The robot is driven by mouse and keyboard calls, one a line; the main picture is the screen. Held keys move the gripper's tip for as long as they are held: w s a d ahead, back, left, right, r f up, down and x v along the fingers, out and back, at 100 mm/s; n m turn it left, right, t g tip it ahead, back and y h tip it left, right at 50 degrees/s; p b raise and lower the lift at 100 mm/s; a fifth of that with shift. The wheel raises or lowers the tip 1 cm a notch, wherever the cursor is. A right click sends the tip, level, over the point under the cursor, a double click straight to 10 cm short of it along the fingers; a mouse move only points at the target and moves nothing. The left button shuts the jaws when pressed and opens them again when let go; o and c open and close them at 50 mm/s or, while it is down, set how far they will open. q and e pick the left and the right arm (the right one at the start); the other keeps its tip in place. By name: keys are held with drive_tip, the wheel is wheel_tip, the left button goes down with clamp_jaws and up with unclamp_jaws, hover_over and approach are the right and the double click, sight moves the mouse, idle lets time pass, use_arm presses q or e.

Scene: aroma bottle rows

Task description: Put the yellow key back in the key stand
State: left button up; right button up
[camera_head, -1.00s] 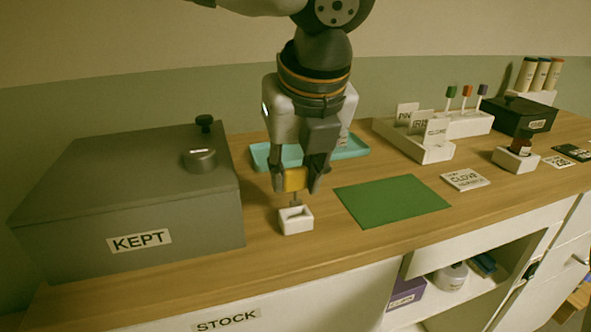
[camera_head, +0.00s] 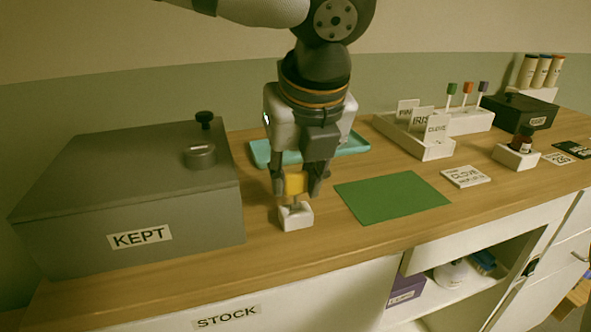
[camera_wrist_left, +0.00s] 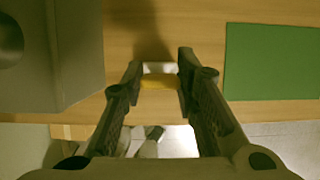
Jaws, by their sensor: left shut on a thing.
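The yellow key (camera_head: 295,183) is between the fingertips of my left gripper (camera_head: 296,185), which is shut on it by its yellow head. The key points down, and its lower end meets the top of the small white key stand (camera_head: 296,219). I cannot tell how deep the key sits in the stand. In the left wrist view the yellow head (camera_wrist_left: 158,83) shows between the fingertips, with part of the white stand (camera_wrist_left: 159,68) beyond it. My right gripper is not in view.
A grey box labelled KEPT (camera_head: 120,205) stands to the left. A green mat (camera_head: 391,197) lies to the right and a teal tray (camera_head: 262,153) behind the gripper. A white card holder (camera_head: 436,153) and a small bottle in a white stand (camera_head: 516,158) are further right.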

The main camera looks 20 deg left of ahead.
use_arm(q)
drive_tip(key=shift+f, duration=1)
drive_tip(key=o, duration=1.2)
drive_tip(key=v, duration=1.2)
drive_tip(key=shift+f, duration=0.1)
